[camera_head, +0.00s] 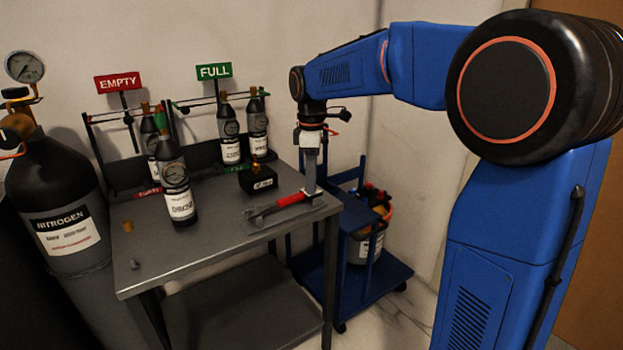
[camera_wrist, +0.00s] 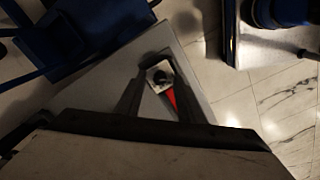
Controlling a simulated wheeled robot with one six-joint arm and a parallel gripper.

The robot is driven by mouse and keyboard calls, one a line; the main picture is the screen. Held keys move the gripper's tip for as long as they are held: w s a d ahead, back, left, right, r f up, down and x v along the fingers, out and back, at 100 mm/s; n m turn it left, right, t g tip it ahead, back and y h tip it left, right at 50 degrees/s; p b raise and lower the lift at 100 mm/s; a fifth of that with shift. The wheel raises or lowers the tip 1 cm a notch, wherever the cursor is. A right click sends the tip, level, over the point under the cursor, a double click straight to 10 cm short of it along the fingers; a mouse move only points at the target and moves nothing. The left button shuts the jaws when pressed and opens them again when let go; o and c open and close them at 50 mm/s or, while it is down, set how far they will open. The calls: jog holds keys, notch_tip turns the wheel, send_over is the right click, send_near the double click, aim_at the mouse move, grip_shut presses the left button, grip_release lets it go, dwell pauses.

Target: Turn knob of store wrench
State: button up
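The wrench, with a red handle (camera_head: 292,199) and a grey metal head (camera_head: 258,216), lies flat on a grey patch near the right front corner of the table. A small knob on it cannot be made out. My gripper (camera_head: 311,188) points down over the handle's right end. In the wrist view, the two fingers of my gripper (camera_wrist: 161,62) stand apart and look open. The red handle (camera_wrist: 171,97) and a dark round part show between them. Whether the fingertips touch the wrench cannot be told.
The grey table (camera_head: 175,255) also holds a black cylinder with a gauge (camera_head: 177,192) and a small black box (camera_head: 258,180). Racks with several cylinders stand behind, under EMPTY (camera_head: 118,82) and FULL (camera_head: 214,72) signs. A blue cart (camera_head: 375,285) stands right; a nitrogen cylinder (camera_head: 62,215) stands left.

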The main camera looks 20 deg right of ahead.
jog(key=shift+f, duration=0.1)
grip_shut()
jog(key=shift+m, duration=0.3)
jog(key=m, duration=0.3)
jog(key=shift+m, duration=0.3)
jog(key=m, duration=0.3)
jog(key=shift+w+m, duration=0.1)
jog(key=shift+m, duration=0.2)
jog(key=m, duration=0.4)
jog(key=shift+m, duration=1.9)
